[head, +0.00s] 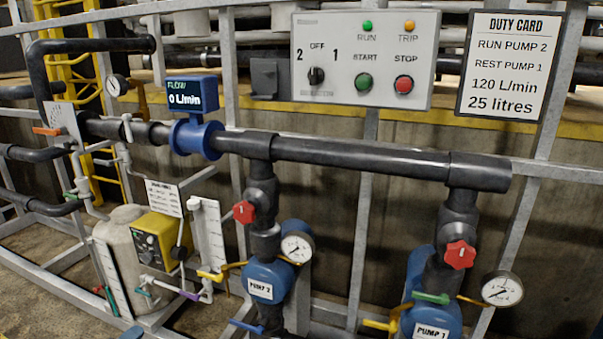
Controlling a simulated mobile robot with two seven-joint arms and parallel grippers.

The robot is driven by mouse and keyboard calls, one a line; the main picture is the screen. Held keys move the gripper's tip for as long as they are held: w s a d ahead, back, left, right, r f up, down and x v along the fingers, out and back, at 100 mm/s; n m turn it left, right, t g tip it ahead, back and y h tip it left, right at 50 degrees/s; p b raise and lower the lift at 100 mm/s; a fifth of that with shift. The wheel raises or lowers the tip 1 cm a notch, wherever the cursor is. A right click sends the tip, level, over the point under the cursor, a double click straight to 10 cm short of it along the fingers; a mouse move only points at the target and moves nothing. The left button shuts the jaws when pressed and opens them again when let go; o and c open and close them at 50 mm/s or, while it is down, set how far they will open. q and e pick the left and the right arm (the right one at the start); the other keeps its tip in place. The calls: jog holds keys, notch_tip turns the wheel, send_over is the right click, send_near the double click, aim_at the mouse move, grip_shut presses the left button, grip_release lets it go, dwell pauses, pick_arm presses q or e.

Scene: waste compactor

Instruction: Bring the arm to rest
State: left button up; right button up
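Neither of my grippers shows in the head view. The control panel (363,90) has a black selector knob (316,76) among the marks 2, OFF and 1; it looks turned to OFF. Below the RUN and TRIP lamps are a green START button (363,82) and a red STOP button (404,85). The blue flow meter (192,93) reads 0 L/min. Pump 2 (268,284) and pump 1 (432,317) stand under the black header pipe (350,157). Each has a red valve knob above it, pump 2's (243,212) and pump 1's (460,254).
The duty card (510,65) reads run pump 2, rest pump 1, 120 L/min, 25 litres. Dial gauges stand beside pump 2 (297,248) and pump 1 (502,289). A beige tank (130,245) with a yellow dosing unit (157,241) is at left. Grey frame rails cross the area.

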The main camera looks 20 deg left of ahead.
pick_arm(q)
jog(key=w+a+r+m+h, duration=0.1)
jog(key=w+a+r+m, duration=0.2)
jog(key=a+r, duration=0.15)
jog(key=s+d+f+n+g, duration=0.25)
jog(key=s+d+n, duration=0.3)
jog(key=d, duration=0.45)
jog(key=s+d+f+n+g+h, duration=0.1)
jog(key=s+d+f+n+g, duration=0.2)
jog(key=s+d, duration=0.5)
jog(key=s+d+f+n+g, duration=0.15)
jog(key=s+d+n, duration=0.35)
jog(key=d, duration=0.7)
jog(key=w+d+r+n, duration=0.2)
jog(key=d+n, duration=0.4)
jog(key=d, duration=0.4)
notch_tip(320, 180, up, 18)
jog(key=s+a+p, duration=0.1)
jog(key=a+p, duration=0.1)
jog(key=p, duration=2.5)
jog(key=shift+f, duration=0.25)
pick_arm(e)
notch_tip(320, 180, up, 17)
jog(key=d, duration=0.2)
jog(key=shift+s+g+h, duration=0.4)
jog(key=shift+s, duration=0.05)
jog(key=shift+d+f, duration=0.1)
